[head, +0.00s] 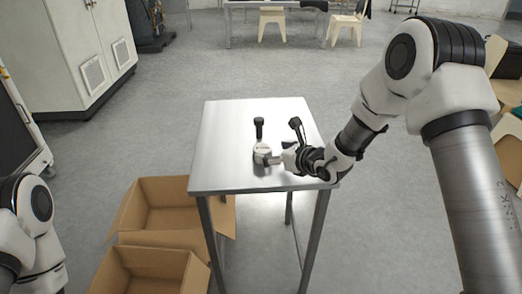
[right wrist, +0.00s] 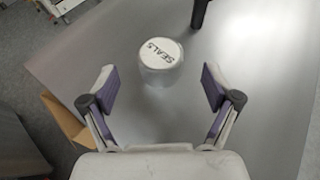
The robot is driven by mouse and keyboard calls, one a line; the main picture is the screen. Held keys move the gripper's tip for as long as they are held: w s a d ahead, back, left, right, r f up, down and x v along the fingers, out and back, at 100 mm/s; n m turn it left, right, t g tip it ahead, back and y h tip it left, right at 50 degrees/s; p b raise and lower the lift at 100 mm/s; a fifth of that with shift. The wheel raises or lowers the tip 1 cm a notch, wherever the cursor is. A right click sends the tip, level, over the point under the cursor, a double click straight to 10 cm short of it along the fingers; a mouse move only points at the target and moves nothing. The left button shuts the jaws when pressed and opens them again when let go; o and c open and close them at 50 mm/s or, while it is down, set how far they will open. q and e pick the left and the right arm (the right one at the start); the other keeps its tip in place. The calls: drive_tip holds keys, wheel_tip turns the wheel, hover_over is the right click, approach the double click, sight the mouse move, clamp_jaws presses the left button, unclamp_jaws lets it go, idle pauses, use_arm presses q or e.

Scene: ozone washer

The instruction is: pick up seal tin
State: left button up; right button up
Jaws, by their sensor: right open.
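The seal tin (right wrist: 161,62) is a small white-grey round tin with "SEALS" on its lid. In the right wrist view it stands upright on the metal table, just beyond the fingertips and roughly centred between them. It also shows in the head view (head: 262,150), near the middle of the table. My right gripper (right wrist: 158,88) is open and empty, its two purple-padded fingers on either side of a clear gap. In the head view my right gripper (head: 275,160) reaches in from the right, close beside the tin. My left gripper is out of view.
The metal table (head: 222,130) has bare room on its left. A black-handled item (head: 259,128) stands behind the tin, another (head: 297,128) to its right, with a dark object (head: 288,145) near my gripper. Open cardboard boxes (head: 150,262) sit on the floor at left.

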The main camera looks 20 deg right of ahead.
sight(263, 148)
drive_tip(key=x, duration=0.5)
drive_tip(key=shift+w+p, duration=0.2)
drive_tip(key=shift+p, duration=0.15)
drive_tip(key=shift+s+r, duration=0.1)
drive_tip(key=shift+r, duration=0.05)
drive_tip(key=shift+c, duration=1)
drive_tip(key=c, duration=1.1)
